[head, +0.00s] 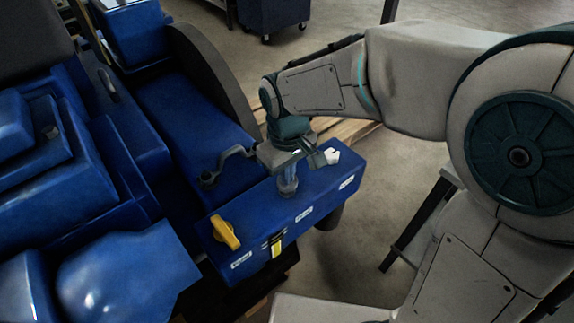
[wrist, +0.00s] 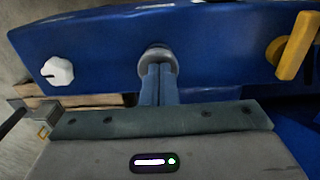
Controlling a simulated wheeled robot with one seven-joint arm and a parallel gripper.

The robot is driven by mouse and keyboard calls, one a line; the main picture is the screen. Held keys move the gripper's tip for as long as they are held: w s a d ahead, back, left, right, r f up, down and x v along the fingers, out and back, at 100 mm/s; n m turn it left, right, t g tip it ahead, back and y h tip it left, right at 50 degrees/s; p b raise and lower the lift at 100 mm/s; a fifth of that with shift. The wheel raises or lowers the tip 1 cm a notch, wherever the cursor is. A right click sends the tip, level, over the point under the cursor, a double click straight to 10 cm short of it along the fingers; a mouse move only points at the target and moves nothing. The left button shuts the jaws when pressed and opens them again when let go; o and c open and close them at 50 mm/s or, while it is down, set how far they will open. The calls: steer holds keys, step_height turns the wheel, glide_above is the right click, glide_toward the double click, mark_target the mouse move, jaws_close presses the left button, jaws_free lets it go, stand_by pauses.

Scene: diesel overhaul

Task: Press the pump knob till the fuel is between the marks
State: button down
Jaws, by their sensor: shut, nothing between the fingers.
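The blue panel box (head: 318,205) carries the pump controls. My gripper (head: 288,188) points down onto the middle of its top, fingers shut with nothing between them. In the wrist view the shut fingers (wrist: 158,78) end at a round grey metal pump knob (wrist: 157,54). The tips appear to be on or just over the knob; I cannot tell whether they touch. In the head view the gripper mostly hides the knob. A narrow dark fuel gauge (head: 276,247) with yellow in it sits on the front face. Its marks and level are too small to read.
A yellow lever (head: 225,232) stands at the box's left end and a white star-shaped knob (head: 331,156) at its right end. They flank the pump knob in the wrist view. The blue engine (head: 180,110) with a dark wheel lies to the left. Open floor shows behind.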

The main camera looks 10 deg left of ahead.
step_height(320, 180, up, 14)
steer(key=shift+s+p, duration=0.2)
steer(key=shift+p, duration=0.25)
steer(key=shift+f, duration=0.1)
stand_by(1.3)
steer(key=s+d+f+m+t, duration=0.1)
steer(key=s+d+f+m, duration=0.1)
steer(key=d, duration=0.5)
steer(key=s+d+f+m+t, duration=0.1)
steer(key=s+d+f+m, duration=0.1)
steer(key=d, duration=0.6)
steer(key=s+d+f+m+t, duration=0.1)
steer(key=s+d+f+m, duration=0.1)
steer(key=d+m, duration=0.4)
steer(key=shift+s+d, duration=0.7)
steer(key=shift+d, duration=0.25)
steer(key=c, duration=2.1)
jaws_free()
steer(key=shift+c, duration=0.2)
